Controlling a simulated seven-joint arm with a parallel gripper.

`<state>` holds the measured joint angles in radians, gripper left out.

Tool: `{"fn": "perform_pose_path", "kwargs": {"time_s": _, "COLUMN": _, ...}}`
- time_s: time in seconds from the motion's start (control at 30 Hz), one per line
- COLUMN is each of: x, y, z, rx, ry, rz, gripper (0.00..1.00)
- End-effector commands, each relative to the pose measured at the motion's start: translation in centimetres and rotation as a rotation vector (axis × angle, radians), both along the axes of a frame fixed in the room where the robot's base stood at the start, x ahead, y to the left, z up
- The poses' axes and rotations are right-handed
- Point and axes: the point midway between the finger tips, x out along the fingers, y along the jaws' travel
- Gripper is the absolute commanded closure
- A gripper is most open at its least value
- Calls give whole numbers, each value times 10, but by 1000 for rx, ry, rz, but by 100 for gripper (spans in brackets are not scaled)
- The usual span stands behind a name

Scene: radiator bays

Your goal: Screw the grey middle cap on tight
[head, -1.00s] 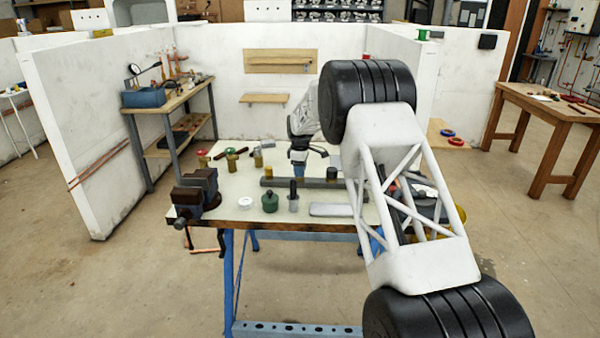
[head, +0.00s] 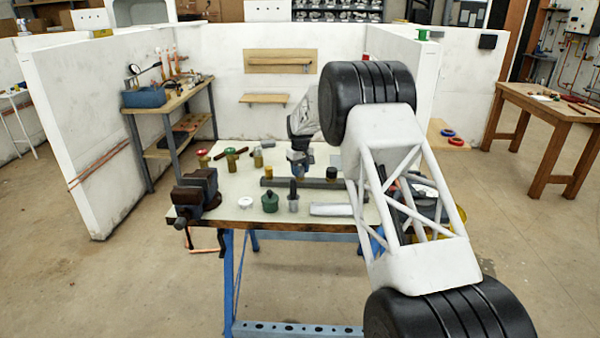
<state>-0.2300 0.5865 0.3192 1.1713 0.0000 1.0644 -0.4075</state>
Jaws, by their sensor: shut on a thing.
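My gripper (head: 298,162) is at the back middle of the pale workbench (head: 235,183), pointing down over a short brass fitting (head: 297,173). It is shut on the grey middle cap, which sits at the top of this fitting. The fingers mostly hide the cap, and it is too small to tell how far it is seated or whether it is level. Other brass fittings stand to the left: one with a red cap (head: 203,154), one with a green cap (head: 231,153), and another (head: 257,158).
A grey bar (head: 312,184) lies across the bench in front of the gripper. Nearer stand a white disc (head: 245,202), a green jar (head: 270,202), a black-handled tool (head: 293,193) and a grey tray (head: 331,209). A vise (head: 196,190) is at the left edge. My arm hides the right side.

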Motion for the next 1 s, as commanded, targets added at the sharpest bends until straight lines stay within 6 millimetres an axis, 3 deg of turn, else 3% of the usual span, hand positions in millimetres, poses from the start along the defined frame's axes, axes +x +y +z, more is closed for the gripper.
{"fn": "perform_pose_path", "kwargs": {"time_s": 0.3, "x": 0, "y": 0, "z": 0, "rx": 1, "ry": -1, "rz": -199, "gripper": 91}}
{"fn": "perform_pose_path", "kwargs": {"time_s": 0.6, "x": 0, "y": 0, "z": 0, "rx": 0, "ry": 0, "rz": -215, "gripper": 91}}
{"fn": "perform_pose_path", "kwargs": {"time_s": 0.63, "x": 0, "y": 0, "z": 0, "rx": 0, "ry": 0, "rz": -215, "gripper": 57}}
{"fn": "perform_pose_path", "kwargs": {"time_s": 0.7, "x": 0, "y": 0, "z": 0, "rx": 0, "ry": 0, "rz": -215, "gripper": 46}}
{"fn": "perform_pose_path", "kwargs": {"time_s": 1.0, "x": 0, "y": 0, "z": 0, "rx": 0, "ry": 0, "rz": -210, "gripper": 45}}
